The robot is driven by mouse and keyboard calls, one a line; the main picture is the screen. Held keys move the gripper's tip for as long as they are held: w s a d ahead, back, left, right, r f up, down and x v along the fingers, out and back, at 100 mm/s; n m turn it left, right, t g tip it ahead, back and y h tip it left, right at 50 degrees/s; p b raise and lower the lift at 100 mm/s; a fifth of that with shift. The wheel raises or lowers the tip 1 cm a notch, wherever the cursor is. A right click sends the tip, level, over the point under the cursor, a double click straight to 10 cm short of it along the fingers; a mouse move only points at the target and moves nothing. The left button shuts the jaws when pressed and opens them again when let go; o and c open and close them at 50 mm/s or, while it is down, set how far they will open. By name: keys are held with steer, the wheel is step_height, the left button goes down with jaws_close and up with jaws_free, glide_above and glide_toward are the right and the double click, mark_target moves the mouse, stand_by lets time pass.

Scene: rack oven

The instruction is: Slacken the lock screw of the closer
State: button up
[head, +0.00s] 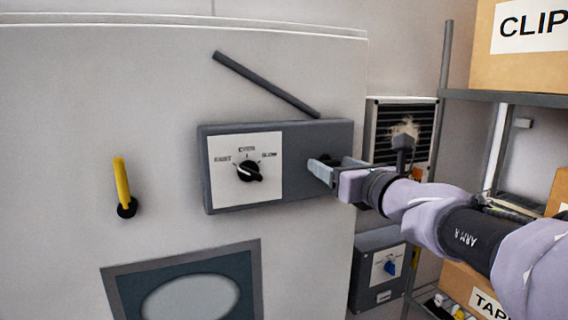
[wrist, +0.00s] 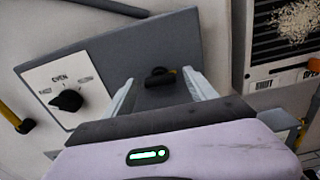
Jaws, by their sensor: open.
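The closer (head: 300,140) is a grey box on the pale door, with a white dial plate at its left part. The lock screw (wrist: 158,76) is a small black wing-shaped knob on the right part of the closer. It shows in the wrist view between my open fingers; in the head view my gripper largely hides it. My gripper (head: 322,170) is open at the closer's right end, its fingers on either side of the screw. Whether they touch it I cannot tell. The black dial knob (head: 249,171) stands left of it, below the word EVEN.
A dark closer arm (head: 265,84) slants above the box. A yellow handle (head: 122,180) and a door window (head: 190,295) are at left and below. A vent (head: 400,125), a grey switch box (head: 378,265) and a shelf with cartons (head: 520,60) stand at right.

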steer(key=c, duration=1.4)
steer(key=shift+f+n+b, duration=0.1)
steer(key=shift+n+b, duration=0.3)
steer(key=shift+b, duration=0.15)
steer(key=n+b, duration=0.3)
steer(key=shift+f+b, duration=0.15)
steer(key=shift+b, duration=0.15)
steer(key=n+b, duration=0.4)
steer(key=shift+n, duration=0.3)
steer(key=n+b, duration=0.4)
steer(key=shift+a, duration=0.1)
steer(key=shift+n+b, duration=1.5)
steer(key=shift+n, duration=0.4)
steer(key=shift+r, duration=0.2)
